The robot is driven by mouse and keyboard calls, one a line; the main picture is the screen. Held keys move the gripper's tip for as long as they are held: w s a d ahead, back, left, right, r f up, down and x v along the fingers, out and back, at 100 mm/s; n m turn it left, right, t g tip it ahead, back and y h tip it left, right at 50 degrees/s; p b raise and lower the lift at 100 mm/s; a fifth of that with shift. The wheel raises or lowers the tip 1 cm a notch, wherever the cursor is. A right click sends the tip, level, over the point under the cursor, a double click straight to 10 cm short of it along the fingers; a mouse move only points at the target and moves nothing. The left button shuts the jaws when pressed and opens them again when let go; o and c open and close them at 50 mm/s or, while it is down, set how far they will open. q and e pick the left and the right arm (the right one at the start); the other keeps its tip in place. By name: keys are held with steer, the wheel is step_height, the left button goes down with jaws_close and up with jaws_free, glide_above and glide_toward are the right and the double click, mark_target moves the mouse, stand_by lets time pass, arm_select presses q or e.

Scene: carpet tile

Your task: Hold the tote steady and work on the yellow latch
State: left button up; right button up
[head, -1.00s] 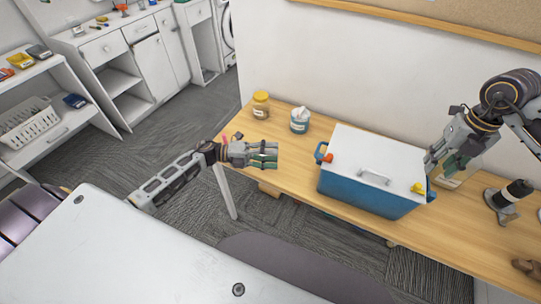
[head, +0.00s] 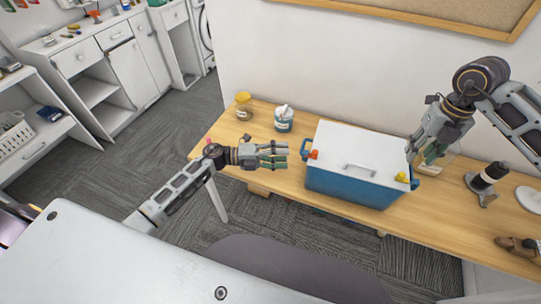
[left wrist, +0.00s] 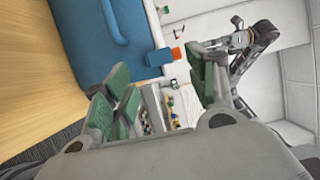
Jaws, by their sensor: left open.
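The blue tote (head: 345,187) stands on the wooden table with its white lid (head: 345,145) on. The yellow latch (head: 401,177) is on the lid's right end. An orange latch (head: 313,154) is on the left end, by a blue handle (head: 305,148). My left gripper (head: 287,154) is open and empty, just left of that handle and apart from it. The left wrist view shows its green pads spread, with the orange latch (left wrist: 177,53) beyond. My right gripper (head: 425,152) points down by the tote's right end, behind the yellow latch. Whether it touches the tote or is open is unclear.
A yellow-lidded jar (head: 243,106) and a white-and-teal tub (head: 284,119) stand at the table's back left. A black-and-white bottle-like object (head: 488,178) and a brown object (head: 518,245) are at the right. A wall rises behind.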

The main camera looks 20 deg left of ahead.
arm_select(q)
steer(key=shift+x, duration=2.8)
jaws_close()
arm_select(e)
steer(key=shift+c, duration=0.4)
